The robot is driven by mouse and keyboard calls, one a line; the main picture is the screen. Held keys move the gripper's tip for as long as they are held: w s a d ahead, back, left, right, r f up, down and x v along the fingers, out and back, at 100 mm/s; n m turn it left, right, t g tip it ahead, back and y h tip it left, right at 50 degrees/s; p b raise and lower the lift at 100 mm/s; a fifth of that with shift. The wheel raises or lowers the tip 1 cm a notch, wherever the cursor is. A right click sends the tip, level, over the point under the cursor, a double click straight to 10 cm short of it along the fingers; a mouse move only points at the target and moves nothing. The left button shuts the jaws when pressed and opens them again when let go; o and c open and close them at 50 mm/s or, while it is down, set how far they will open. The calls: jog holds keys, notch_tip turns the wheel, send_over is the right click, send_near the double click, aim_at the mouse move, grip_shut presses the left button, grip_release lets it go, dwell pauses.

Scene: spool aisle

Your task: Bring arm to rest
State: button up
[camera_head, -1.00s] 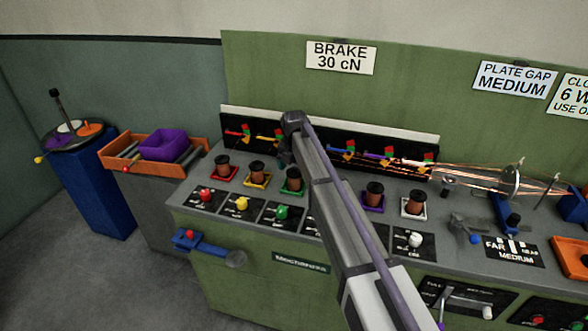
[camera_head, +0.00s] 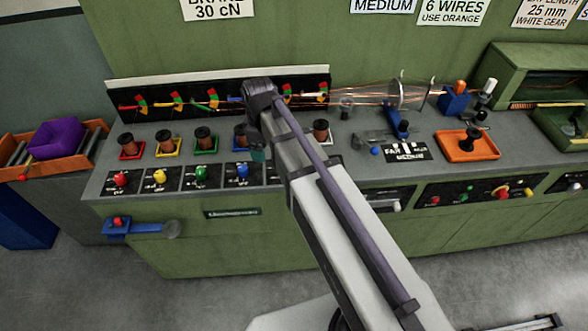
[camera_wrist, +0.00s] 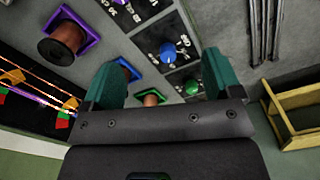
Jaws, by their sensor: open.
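My gripper shows in the wrist view (camera_wrist: 165,85) with its two green fingers spread apart and nothing between them. It hangs over the green machine bench (camera_head: 225,230), above the row of spools and knobs. In the head view my arm reaches from the lower right up to the bench, and its end covers part of the spool row. Below the fingers in the wrist view are a copper spool on a purple base (camera_wrist: 64,44), a blue knob (camera_wrist: 168,50) and a green knob (camera_wrist: 190,88). The gripper's fingers are mostly hidden in the head view.
An orange tray with a black-topped spool (camera_head: 467,146) and a blue fixture (camera_head: 455,100) stand on the bench right of my arm. Thin copper wires run above the bench to a clear disc (camera_head: 408,93). Open floor lies in front.

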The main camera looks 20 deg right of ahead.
jog(key=s+d+m, duration=0.2)
jog(key=s+m, duration=0.3)
jog(key=s, duration=0.1)
jog(key=s+d+m, duration=0.3)
jog(key=s+m, duration=0.3)
jog(key=s, duration=0.1)
jog(key=shift+d, duration=0.35)
dwell(0.5)
